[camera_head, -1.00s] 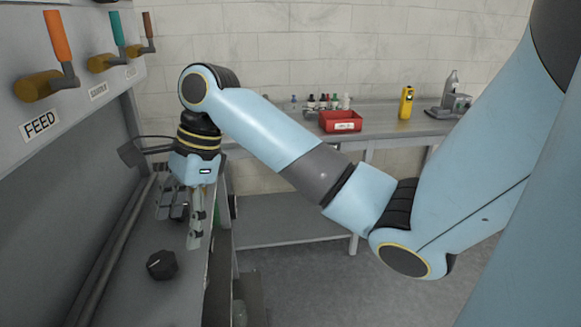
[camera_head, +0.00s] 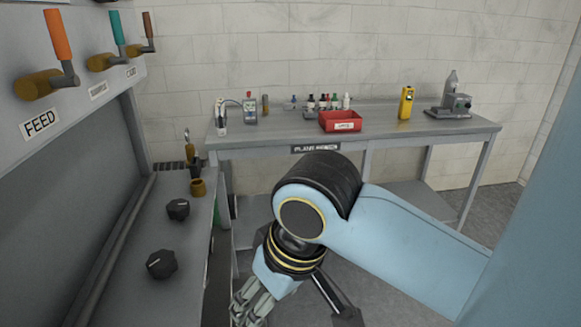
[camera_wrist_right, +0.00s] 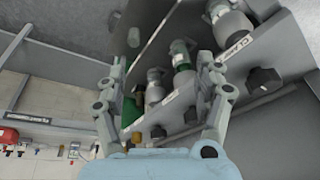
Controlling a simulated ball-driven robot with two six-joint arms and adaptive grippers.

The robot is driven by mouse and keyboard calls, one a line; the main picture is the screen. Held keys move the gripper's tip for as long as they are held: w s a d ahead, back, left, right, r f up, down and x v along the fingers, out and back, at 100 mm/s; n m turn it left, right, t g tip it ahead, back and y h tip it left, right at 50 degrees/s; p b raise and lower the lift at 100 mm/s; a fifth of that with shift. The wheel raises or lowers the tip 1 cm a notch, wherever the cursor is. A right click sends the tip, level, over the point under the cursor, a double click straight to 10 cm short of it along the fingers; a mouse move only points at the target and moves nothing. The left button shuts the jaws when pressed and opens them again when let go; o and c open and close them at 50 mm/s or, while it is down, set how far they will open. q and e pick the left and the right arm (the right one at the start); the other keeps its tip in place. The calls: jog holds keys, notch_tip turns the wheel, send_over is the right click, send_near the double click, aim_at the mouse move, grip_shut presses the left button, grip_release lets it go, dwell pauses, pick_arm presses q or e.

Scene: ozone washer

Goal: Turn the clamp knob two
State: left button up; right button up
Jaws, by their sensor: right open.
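Two black knobs stand on the grey ledge at the left in the head view: a near one (camera_head: 162,264) and a farther one (camera_head: 178,209). I cannot read which is knob two. My right gripper (camera_head: 250,308) is right of the ledge, apart from both ledge knobs. Its fingers (camera_wrist_right: 162,66) are spread and empty in the wrist view. My left gripper is out of view.
Orange, teal and brown levers (camera_head: 60,48) stick out from the left panel above a FEED label. A back bench (camera_head: 400,128) holds a red bin (camera_head: 340,121).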

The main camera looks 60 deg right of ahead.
notch_tip(320, 180, down, 19)
jog(key=s+d+n+h+b, duration=0.1)
jog(key=s+d+n+b, duration=0.1)
jog(key=b, duration=0.7)
jog(key=shift+n+b, duration=0.35)
jog(key=shift+n, duration=0.35)
jog(key=shift+r, duration=0.1)
